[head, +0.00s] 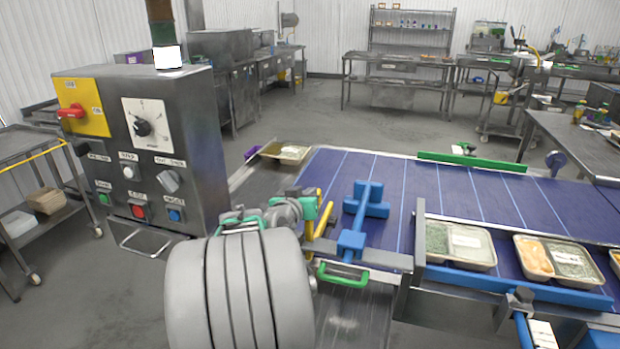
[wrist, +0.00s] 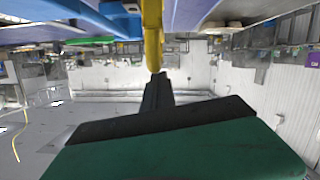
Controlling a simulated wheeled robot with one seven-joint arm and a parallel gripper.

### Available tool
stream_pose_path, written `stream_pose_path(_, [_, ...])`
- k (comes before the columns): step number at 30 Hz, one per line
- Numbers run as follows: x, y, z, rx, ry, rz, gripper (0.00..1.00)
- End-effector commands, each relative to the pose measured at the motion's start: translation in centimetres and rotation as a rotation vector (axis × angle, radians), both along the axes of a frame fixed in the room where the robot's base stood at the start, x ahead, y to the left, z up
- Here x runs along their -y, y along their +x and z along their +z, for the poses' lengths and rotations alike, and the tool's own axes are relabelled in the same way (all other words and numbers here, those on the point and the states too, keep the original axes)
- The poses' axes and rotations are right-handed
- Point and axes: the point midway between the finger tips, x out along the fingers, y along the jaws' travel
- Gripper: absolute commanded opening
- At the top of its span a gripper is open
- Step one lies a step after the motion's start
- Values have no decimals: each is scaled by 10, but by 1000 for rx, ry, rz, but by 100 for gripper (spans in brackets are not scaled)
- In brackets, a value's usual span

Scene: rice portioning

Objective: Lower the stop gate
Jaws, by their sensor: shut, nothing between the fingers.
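A blue T-shaped piece (head: 366,207), which looks like the stop gate, stands at the near left part of the blue conveyor belt (head: 420,190). Its arm runs to a blue block by the belt's near edge. A green handle (head: 342,276) sits just below that block. My gripper (head: 324,218), with yellow fingers, is left of the blue piece and appears apart from it. In the wrist view my gripper (wrist: 153,62) shows yellow fingers together with nothing between them. A blue part (wrist: 118,22) shows beside them there. Whether the gate is raised is hard to tell.
A grey control box (head: 150,150) with knobs and buttons stands left of the belt. Filled trays (head: 460,245) sit along a blue rail (head: 505,283) on the near right. Another tray (head: 287,152) lies at the belt's far left end. A green rail (head: 472,161) edges the far side.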

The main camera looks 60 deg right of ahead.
Motion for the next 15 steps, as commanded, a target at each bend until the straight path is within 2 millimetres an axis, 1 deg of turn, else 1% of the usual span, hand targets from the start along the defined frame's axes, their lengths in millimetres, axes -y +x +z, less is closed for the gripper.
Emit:
stream_pose_path(1, [-2, 0, -3, -8, 16, 1, 0])
stream_pose_path(2, [-2, 1, 2, -6, 14, 2, 0])
stream_pose_path(5, [-3, 5, 27, -2, 5, 4, 0])
stream_pose_path(6, [-3, 6, 39, 1, 1, 4, 0])
stream_pose_path(7, [-7, 7, 43, 3, -1, 6, 0])
stream_pose_path(8, [-18, 7, 39, 2, -1, 9, 0])
stream_pose_path(9, [-30, 5, 40, 3, -2, 9, 0])
stream_pose_path(12, [-58, 3, 48, 4, -4, 11, 0])
stream_pose_path(15, [-79, 1, 55, 4, -4, 12, 0])
